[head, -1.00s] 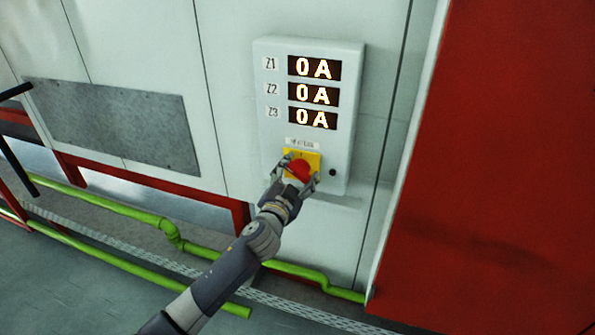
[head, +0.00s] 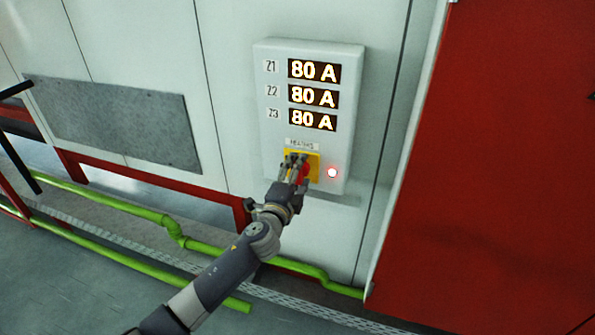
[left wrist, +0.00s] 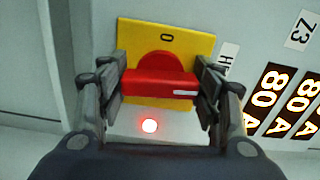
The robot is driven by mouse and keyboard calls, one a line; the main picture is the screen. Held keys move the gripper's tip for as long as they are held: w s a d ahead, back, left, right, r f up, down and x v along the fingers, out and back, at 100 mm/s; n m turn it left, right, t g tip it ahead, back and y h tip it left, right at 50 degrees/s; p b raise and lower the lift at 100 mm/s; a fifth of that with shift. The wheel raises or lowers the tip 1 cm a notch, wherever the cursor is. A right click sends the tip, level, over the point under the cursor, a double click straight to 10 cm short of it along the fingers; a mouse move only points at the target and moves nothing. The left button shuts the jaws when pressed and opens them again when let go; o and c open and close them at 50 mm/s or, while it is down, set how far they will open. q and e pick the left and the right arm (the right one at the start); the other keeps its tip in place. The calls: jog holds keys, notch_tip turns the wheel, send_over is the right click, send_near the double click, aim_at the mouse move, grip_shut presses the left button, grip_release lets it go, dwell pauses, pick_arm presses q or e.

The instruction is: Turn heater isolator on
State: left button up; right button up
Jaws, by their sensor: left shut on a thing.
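The heater isolator is a red rotary handle (left wrist: 160,84) on a yellow plate (left wrist: 204,42), low on the white panel box (head: 345,75). My left gripper (head: 298,164) is at the handle, its fingers on either side of it. In the left wrist view the left gripper (left wrist: 161,88) is shut on the red handle. A "0" mark shows on the yellow plate above the handle there. In the head view the fingers cover part of the handle. The three displays (head: 314,96) read 80 A each. A lamp (head: 332,173) beside the plate glows red. My right gripper is not in view.
A large red panel (head: 495,150) stands to the right of the box. Green pipes (head: 130,208) run low along the wall at the left and under the box. A grey plate (head: 115,120) is on the wall at left. The floor at lower left is clear.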

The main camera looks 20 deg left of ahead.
pick_arm(q)
jog(key=shift+m, duration=0.6)
jog(key=o, duration=1.1)
jog(key=shift+c, duration=0.2)
jog(key=shift+s, duration=0.15)
jog(key=s, duration=1.1)
jog(key=shift+s+a, duration=0.15)
jog(key=shift+s, duration=0.2)
